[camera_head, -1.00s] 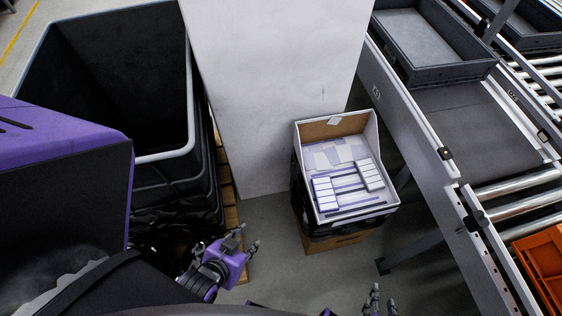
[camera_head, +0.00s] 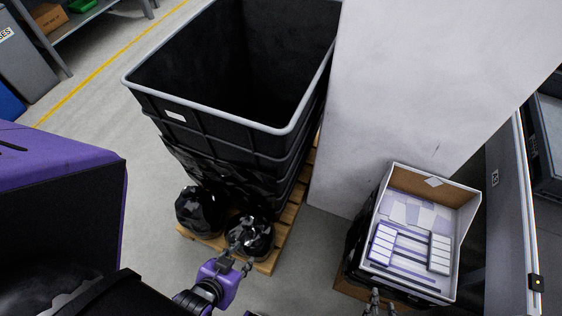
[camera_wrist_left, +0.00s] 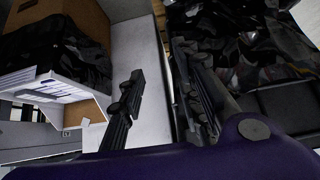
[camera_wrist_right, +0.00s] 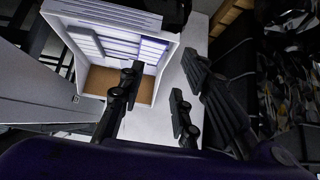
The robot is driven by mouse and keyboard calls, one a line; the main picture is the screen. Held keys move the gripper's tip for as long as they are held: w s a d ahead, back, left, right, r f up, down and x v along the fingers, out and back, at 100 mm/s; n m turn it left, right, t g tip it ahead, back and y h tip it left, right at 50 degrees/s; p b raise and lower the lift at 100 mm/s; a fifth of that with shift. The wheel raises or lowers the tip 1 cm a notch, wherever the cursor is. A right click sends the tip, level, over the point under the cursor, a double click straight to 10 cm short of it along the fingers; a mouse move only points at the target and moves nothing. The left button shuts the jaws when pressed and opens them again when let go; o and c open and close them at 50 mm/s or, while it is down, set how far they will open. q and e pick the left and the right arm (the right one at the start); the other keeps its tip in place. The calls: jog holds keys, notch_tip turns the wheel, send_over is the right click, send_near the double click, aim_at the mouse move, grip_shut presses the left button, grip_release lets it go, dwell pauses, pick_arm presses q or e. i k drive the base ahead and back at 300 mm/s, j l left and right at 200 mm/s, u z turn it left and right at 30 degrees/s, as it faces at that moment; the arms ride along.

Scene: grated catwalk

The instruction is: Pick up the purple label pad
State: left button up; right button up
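An open-topped box (camera_head: 461,213) at the right of the head view holds several white and purple pads. One row of pads (camera_head: 382,243) stands at its left and another row (camera_head: 440,253) at its right. Flat pale purple and white pieces (camera_head: 408,213) lie at the back. I cannot tell which one is the purple label pad. My left gripper (camera_head: 238,262) is open and empty, left of the box, above the pallet's front edge. My right gripper (camera_head: 376,304) is open at the box's near side; its fingers (camera_wrist_right: 152,95) show in front of the box (camera_wrist_right: 160,62) in the right wrist view.
A large black bin (camera_head: 215,130) stands on a wooden pallet (camera_head: 291,207) with black bags (camera_head: 200,210) at its front. A tall white panel (camera_head: 420,90) rises behind the box. A grey conveyor side (camera_head: 512,200) is at the right. The floor (camera_head: 318,235) between pallet and box is clear.

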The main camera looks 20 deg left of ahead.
aim_at(383, 244)
jog(key=k+l, duration=0.1)
jog(key=l, duration=0.9)
jog(key=k+j+z, duration=0.1)
jog(key=j+z, duration=0.3)
jog(key=k+j+z, duration=0.1)
jog(key=z, duration=0.25)
jog(key=k+j+z, duration=0.2)
jog(key=z, duration=0.2)
jog(key=j, duration=0.1)
